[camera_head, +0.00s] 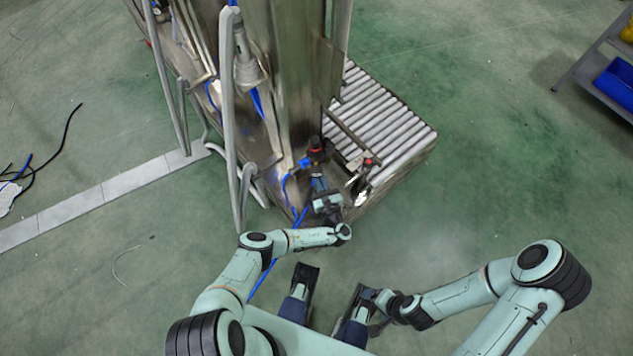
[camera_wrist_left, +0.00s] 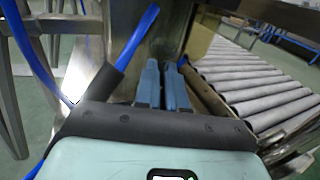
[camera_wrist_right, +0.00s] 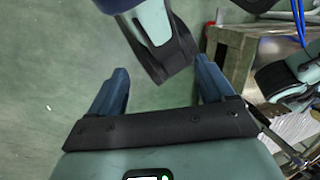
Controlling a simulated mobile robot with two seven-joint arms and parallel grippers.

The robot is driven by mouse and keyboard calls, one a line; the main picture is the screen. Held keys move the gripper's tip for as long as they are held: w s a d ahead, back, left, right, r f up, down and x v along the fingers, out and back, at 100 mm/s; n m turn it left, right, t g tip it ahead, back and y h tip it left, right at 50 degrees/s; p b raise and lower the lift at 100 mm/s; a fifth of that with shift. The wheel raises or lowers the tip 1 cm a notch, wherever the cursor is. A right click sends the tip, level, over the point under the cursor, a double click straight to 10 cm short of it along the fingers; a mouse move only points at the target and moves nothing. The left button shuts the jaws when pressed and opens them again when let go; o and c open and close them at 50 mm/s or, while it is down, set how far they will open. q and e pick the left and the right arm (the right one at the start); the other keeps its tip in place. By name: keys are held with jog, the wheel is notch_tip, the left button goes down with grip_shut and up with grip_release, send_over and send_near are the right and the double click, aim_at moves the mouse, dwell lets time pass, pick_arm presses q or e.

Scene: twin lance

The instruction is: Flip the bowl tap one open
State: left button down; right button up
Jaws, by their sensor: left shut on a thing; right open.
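A black fitting with a red ring (camera_head: 316,146) and blue hoses stands at the foot of the steel machine column. My left gripper (camera_head: 318,182) reaches up to it from below. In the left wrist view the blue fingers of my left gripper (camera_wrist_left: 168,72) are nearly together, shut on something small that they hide. It is at the fitting, so it appears to be bowl tap one; the tap's handle position cannot be seen. My right gripper (camera_wrist_right: 162,88) is open and empty, low in front of my body, well away from the machine.
A roller conveyor (camera_head: 390,125) lies right of the column. A small red-knobbed part (camera_head: 366,162) is close to the right of the left gripper. Metal tube frames (camera_head: 229,120) and blue hoses stand to the left. Open green floor (camera_head: 500,150) lies to the right.

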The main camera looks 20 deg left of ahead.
pick_arm(q)
jog(key=n+g+y+b, duration=0.1)
jog(key=w+n+g+y+b, duration=0.1)
jog(key=n+g+y+b, duration=0.1)
jog(key=d+n+g+y+b, duration=0.1)
jog(key=g+b, duration=0.1)
jog(key=shift+w+y, duration=0.2)
jog(key=shift+y, duration=0.2)
pick_arm(e)
jog(key=w+d+f+t+h, duration=0.1)
jog(key=w+d+f+t, duration=0.1)
jog(key=w+d+f, duration=0.2)
jog(key=w+f, duration=0.3)
jog(key=shift+w+d+f+m, duration=0.3)
jog(key=shift+w+d+m, duration=0.05)
jog(key=shift+w+m, duration=0.05)
pick_arm(q)
jog(key=c, duration=1.2)
grip_release()
jog(key=shift+n, duration=0.3)
jog(key=shift+d, duration=0.15)
pick_arm(e)
jog(key=shift+r+h, duration=0.1)
jog(key=shift+h, duration=0.2)
